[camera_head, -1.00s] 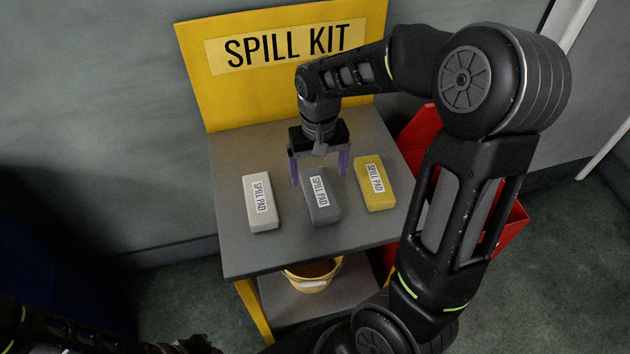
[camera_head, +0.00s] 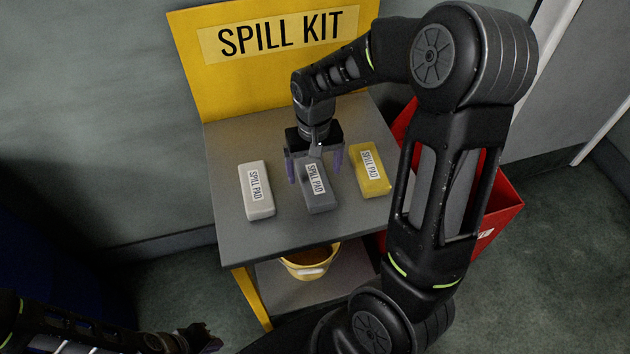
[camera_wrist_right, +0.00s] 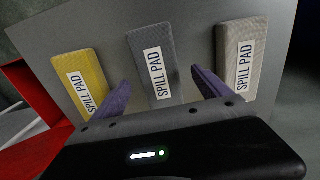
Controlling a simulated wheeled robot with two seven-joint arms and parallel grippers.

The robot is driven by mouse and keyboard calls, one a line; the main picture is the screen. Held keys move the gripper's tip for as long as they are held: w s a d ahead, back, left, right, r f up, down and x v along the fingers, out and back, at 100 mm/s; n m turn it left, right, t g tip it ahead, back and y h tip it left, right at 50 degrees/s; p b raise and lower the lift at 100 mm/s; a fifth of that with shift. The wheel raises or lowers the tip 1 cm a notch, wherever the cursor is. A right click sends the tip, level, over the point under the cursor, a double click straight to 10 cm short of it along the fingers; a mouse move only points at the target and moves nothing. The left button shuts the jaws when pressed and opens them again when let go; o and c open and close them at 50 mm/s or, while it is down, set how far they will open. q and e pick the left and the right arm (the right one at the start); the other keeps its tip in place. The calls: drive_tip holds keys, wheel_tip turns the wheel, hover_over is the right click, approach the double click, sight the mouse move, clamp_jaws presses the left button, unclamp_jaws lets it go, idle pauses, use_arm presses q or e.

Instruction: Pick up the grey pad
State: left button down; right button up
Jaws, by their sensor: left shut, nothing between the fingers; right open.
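The grey pad (camera_head: 319,198), a block with a white "SPILL PAD" label, lies in the middle of the grey table top. My right gripper (camera_head: 315,172) is open over its far half, one purple finger on each side. In the right wrist view the grey pad (camera_wrist_right: 153,62) shows between the open fingers of my right gripper (camera_wrist_right: 158,92). I cannot tell whether the fingers touch it. My left gripper (camera_head: 206,342) is low at the bottom edge of the head view, shut and empty, away from the table.
A white pad (camera_head: 257,205) lies left of the grey one and a yellow pad (camera_head: 372,182) right of it. A yellow "SPILL KIT" board (camera_head: 200,75) stands behind the table (camera_head: 226,150). A yellow bucket (camera_head: 312,268) sits on the lower shelf. A red bin (camera_head: 497,213) stands right.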

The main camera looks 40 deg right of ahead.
sight(315, 179)
wheel_tip(315, 179, down, 4)
drive_tip(key=shift+d+f, duration=0.1)
drive_tip(key=shift+f, duration=0.05)
idle(0.6)
drive_tip(key=c, duration=1.5)
wheel_tip(315, 179, up, 10)
drive_tip(key=shift+r, duration=0.1)
